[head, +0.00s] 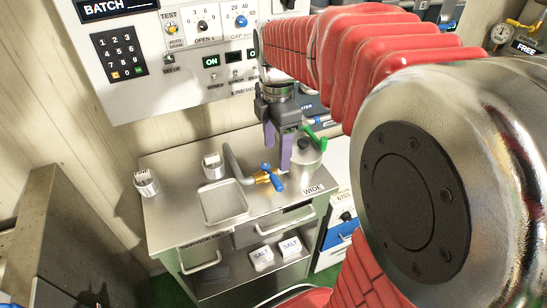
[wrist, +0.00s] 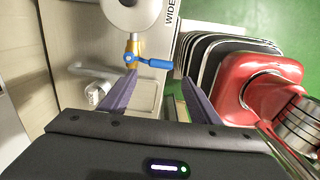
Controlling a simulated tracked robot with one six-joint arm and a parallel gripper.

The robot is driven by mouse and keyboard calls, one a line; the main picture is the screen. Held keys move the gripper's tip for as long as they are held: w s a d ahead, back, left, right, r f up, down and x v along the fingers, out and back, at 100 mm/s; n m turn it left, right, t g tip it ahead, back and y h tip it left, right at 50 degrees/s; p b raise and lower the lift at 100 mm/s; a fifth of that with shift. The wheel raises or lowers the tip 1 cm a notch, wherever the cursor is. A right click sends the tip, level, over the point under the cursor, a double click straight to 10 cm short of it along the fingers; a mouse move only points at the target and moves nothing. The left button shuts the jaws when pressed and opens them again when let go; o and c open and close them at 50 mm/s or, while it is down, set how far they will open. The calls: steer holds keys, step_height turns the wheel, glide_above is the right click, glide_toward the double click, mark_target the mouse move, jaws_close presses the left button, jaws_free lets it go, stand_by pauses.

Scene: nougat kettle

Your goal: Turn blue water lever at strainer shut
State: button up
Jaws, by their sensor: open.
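The blue water lever (head: 277,183) sits on a brass valve (head: 262,178) at the end of a grey bent pipe, on the steel cart top. In the wrist view the lever (wrist: 154,63) points right from the brass body (wrist: 132,46), roughly crosswise to it. The strainer (head: 306,168), a pale round vessel near the WIDE label, stands just right of the valve; its round top shows in the wrist view (wrist: 126,12). My gripper (head: 278,158) has purple fingers, open and empty, above the valve. In the wrist view the lever lies just beyond the fingertips (wrist: 160,77); contact cannot be told.
The cart top (head: 165,180) also carries a shallow tray (head: 223,219) and two small metal cups (head: 146,183) (head: 213,166). A green handle (head: 314,139) is close to my gripper's right. A control panel (head: 180,55) hangs behind. Salt packs (head: 290,247) lie on the lower shelf.

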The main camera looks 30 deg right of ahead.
step_height(320, 180, up, 4)
steer(key=shift+f, duration=0.1)
stand_by(0.6)
steer(key=s+a+f+m+t, duration=0.2)
steer(key=s+a+m+t, duration=0.3)
steer(key=m, duration=1.2)
steer(key=shift+s+a+f+t, duration=0.35)
steer(key=shift+s+a, duration=1.9)
steer(key=shift+s, duration=1.05)
